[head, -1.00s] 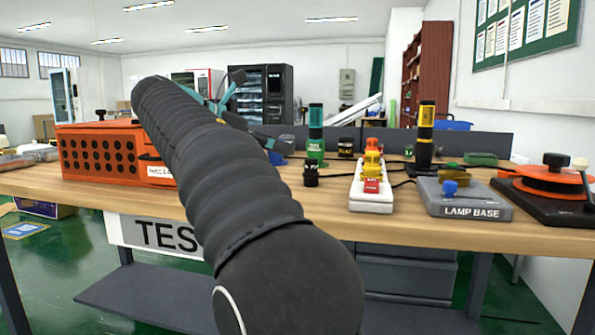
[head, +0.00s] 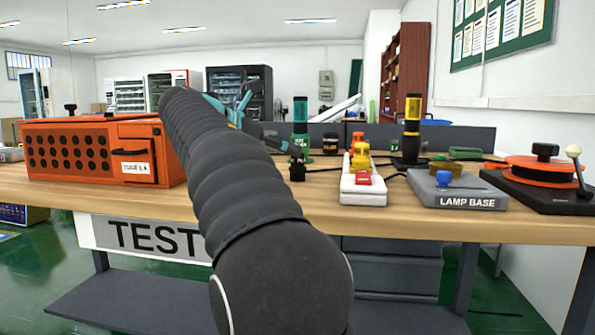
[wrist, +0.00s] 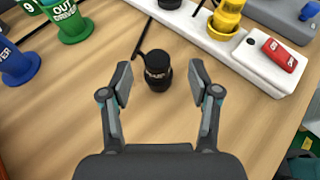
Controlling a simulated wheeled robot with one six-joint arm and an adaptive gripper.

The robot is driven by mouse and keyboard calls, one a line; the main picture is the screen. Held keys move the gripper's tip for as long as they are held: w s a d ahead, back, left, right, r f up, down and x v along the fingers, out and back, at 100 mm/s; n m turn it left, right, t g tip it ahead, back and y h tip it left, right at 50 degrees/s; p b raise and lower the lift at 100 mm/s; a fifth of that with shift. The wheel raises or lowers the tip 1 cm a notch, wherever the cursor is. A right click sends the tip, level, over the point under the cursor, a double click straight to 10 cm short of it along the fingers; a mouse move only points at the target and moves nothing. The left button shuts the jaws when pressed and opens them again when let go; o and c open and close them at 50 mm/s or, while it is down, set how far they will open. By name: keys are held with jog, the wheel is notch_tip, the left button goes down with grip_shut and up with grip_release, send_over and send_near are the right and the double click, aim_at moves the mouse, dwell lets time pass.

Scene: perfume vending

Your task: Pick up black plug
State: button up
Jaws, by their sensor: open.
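The black plug (wrist: 157,72) stands upright on the wooden table in the wrist view, with its dark cable running off behind it. It also shows in the head view (head: 297,170), just right of my arm and left of the white power strip (head: 362,190). My gripper (wrist: 161,86) is open and empty. In the wrist view its two fingers show on either side of the plug, with a gap to each side; I cannot tell their height over the table. In the head view my arm hides part of the gripper.
The white power strip with a yellow plug (wrist: 228,16) and red switch (wrist: 279,54) lies close right of the plug. Green (wrist: 66,18) and blue (wrist: 18,64) screwdriver holders stand left. A lamp base (head: 456,190) and orange box (head: 95,152) are farther apart. Table in front is bare.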

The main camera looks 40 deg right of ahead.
aim_at(298, 166)
jog(key=x, duration=0.1)
jog(key=b+x, duration=0.1)
jog(key=x, duration=0.1)
jog(key=shift+w+d+f, duration=0.15)
jog(key=shift+d+f, duration=0.05)
jog(key=shift+f, duration=0.2)
jog(key=shift+d+f, duration=0.1)
jog(key=shift+d, duration=0.4)
grip_shut()
